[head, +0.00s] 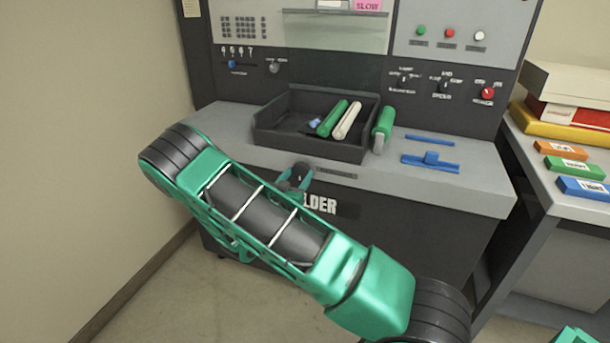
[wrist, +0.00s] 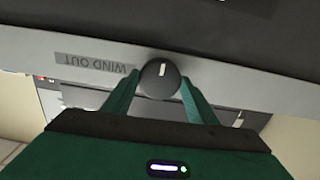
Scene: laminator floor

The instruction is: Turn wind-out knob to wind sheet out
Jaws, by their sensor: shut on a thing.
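The wind-out knob (wrist: 158,76) is round and black with a white pointer line. In the wrist view the line points nearly straight up. The label WIND OUT (wrist: 95,64) reads upside down to its left. My green gripper (wrist: 160,90) is shut on the knob, one finger on each side. In the head view the gripper (head: 295,179) is at the front edge of the machine, left of a small label strip. The knob (head: 302,171) shows small and dark there, partly hidden by the fingers. I cannot make out a sheet.
A black tray (head: 268,143) with green and cream rollers stands on the grey machine top. Blue tools (head: 430,161) lie to its right. A control panel (head: 440,75) rises behind. A side table (head: 545,180) at right holds boxes. My arm crosses in front and hides part of the machine's front.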

